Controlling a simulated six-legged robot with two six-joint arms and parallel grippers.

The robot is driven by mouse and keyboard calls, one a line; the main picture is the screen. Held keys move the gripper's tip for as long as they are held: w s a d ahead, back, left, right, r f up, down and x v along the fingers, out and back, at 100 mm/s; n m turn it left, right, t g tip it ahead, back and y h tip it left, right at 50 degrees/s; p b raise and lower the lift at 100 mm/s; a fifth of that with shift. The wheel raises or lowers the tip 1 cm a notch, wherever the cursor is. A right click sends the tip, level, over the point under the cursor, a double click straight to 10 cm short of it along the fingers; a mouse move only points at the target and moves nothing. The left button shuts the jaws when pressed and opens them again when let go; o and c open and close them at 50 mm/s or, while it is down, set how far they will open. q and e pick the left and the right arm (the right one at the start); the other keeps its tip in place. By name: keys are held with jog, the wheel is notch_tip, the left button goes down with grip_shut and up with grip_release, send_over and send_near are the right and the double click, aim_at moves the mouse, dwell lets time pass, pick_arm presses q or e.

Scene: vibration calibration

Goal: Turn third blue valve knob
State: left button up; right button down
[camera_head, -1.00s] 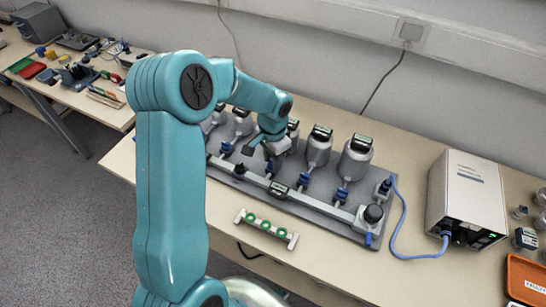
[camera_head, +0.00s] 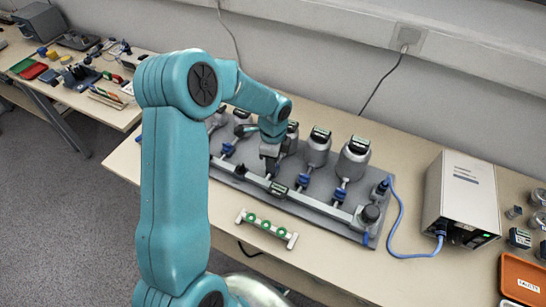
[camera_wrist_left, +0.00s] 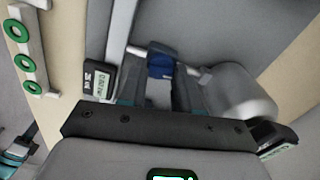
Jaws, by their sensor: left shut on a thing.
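My left gripper (camera_head: 270,165) reaches down over the middle of the row of silver vessels on the grey rig. In the left wrist view, a blue valve knob (camera_wrist_left: 160,66) lies at the tip of my left gripper, beside a silver vessel (camera_wrist_left: 238,95). The gripper is shut on this knob, and its body hides the knob in the head view. Other blue knobs show to its left (camera_head: 228,149) and to its right (camera_head: 303,180), (camera_head: 340,195). My right gripper is not in view.
A white holder with green rings (camera_head: 266,227) lies in front of the rig. A pale box (camera_head: 464,195) with a blue cable (camera_head: 400,225) stands to the right. An orange tray (camera_head: 522,278) is at the right edge. Bare table lies between the ring holder and the box.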

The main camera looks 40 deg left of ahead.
pick_arm(q)
jog(key=shift+a+r+m, duration=0.1)
jog(key=shift+m, duration=1)
jog(key=shift+p, duration=0.3)
jog(key=o, duration=1.1)
jog(key=shift+c, duration=0.2)
notch_tip(320, 180, up, 16)
jog(key=shift+r, duration=0.15)
jog(key=shift+p, duration=0.3)
